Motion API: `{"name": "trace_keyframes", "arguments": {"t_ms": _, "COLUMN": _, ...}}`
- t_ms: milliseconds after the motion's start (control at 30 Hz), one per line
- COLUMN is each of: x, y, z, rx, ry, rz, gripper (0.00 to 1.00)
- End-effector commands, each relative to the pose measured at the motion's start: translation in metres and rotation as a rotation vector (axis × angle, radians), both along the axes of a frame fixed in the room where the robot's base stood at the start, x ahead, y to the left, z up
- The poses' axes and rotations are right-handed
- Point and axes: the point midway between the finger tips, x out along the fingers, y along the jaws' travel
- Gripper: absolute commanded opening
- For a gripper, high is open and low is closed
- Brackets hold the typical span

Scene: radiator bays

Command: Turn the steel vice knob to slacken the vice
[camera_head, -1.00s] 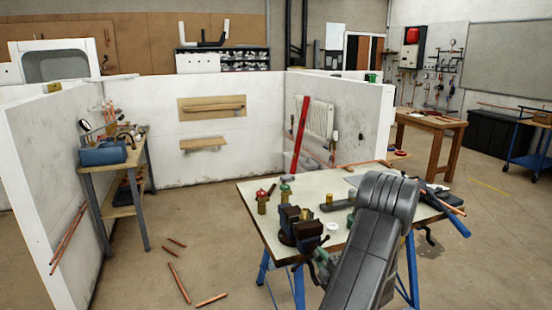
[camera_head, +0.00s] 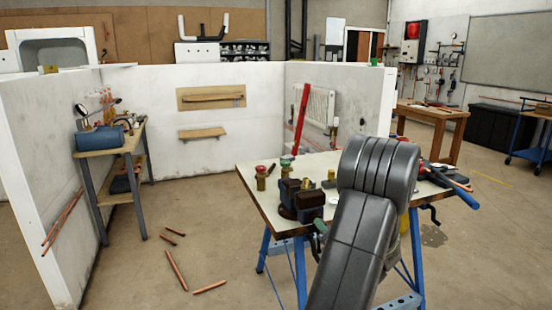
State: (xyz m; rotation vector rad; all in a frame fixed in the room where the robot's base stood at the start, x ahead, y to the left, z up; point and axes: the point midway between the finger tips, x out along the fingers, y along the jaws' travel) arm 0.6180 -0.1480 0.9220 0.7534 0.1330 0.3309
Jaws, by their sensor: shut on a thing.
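The bench vice (camera_head: 302,200) is a dark block with brownish parts. It stands at the front left edge of the worktable (camera_head: 262,193). A small dark green part (camera_head: 320,228) shows below and in front of it, at the table's edge, close against my arm. I cannot tell whether it belongs to the vice or to something else. My thick grey arm rises from the bottom of the picture and bends over the table. It hides the table's middle. My gripper is hidden and cannot be made out, and I cannot make out the steel knob.
Brass fittings with red (camera_head: 261,177) and green (camera_head: 286,166) tops stand behind the vice. A blue-handled tool (camera_head: 458,193) juts past the table's right edge. Copper pipes (camera_head: 177,270) lie on the floor to the left.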

Motion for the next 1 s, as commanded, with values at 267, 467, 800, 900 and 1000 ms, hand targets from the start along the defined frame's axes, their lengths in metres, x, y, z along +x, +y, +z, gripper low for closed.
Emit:
{"name": "trace_keyframes", "arguments": {"t_ms": 267, "x": 0.0014, "y": 0.0000, "z": -0.0029, "rx": -0.232, "ry": -0.092, "rz": -0.001, "gripper": 0.00}}
{"name": "trace_keyframes", "arguments": {"t_ms": 467, "x": 0.0016, "y": 0.0001, "z": -0.0025, "rx": -0.392, "ry": -0.151, "rz": -0.002, "gripper": 0.00}}
{"name": "trace_keyframes", "arguments": {"t_ms": 800, "x": 0.0017, "y": 0.0007, "z": -0.0014, "rx": -0.656, "ry": -0.249, "rz": -0.002, "gripper": 0.00}}
{"name": "trace_keyframes", "arguments": {"t_ms": 900, "x": 0.0019, "y": 0.0005, "z": -0.0004, "rx": -0.725, "ry": -0.274, "rz": -0.004, "gripper": 0.00}}
{"name": "trace_keyframes", "arguments": {"t_ms": 1000, "x": 0.0019, "y": 0.0006, "z": 0.0017, "rx": -0.771, "ry": -0.290, "rz": -0.003, "gripper": 0.00}}
